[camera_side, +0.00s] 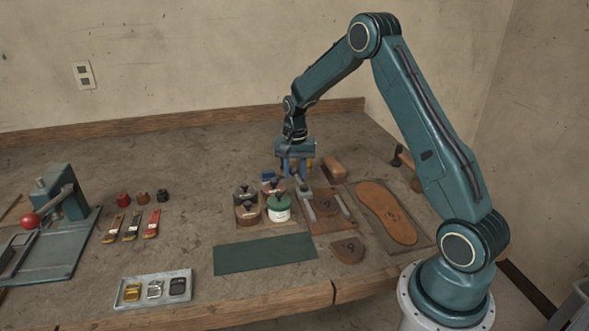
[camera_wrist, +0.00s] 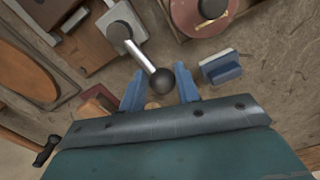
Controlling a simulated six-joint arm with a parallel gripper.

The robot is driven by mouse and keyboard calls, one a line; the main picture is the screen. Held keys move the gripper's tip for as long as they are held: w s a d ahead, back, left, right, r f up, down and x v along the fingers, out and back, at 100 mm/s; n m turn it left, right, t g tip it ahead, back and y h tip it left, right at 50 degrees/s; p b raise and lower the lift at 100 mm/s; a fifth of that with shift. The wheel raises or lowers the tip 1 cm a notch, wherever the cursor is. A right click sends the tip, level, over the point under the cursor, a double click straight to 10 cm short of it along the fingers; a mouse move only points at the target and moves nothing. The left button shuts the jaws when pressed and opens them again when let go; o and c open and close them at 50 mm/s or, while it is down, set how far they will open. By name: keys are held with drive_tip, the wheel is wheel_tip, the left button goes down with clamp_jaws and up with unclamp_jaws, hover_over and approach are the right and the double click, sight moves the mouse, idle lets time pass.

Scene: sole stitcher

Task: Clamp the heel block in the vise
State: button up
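The vise (camera_side: 340,205) has grey metal jaws on a brown wooden base and stands near the middle of the bench. It also shows at the top left of the wrist view (camera_wrist: 118,24). Its lever is a silver rod with a black ball knob (camera_wrist: 162,82). A brown block marked 9 (camera_side: 325,205), apparently the heel block, sits between the jaws; contact is too small to tell. Another brown piece marked 9 (camera_side: 347,250) lies in front of the vise. My gripper (camera_wrist: 160,92) is open, with its blue fingers on either side of the knob; it also shows behind the vise (camera_side: 294,168).
Several round containers, including a green one (camera_side: 279,208), stand left of the vise. A tan sole (camera_side: 386,212) lies to its right. A brown block (camera_side: 334,167) is behind it. A green mat (camera_side: 264,254) and a buckle tray (camera_side: 154,289) lie in front.

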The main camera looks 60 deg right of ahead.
drive_tip(key=shift+s+d, duration=0.1)
drive_tip(key=shift+s, duration=0.05)
drive_tip(key=shift+s+d, duration=0.6)
drive_tip(key=shift+d, duration=0.1)
drive_tip(key=shift+s+d, duration=0.5)
drive_tip(key=shift+s, duration=0.3)
drive_tip(key=shift+o, duration=0.2)
drive_tip(key=o, duration=0.3)
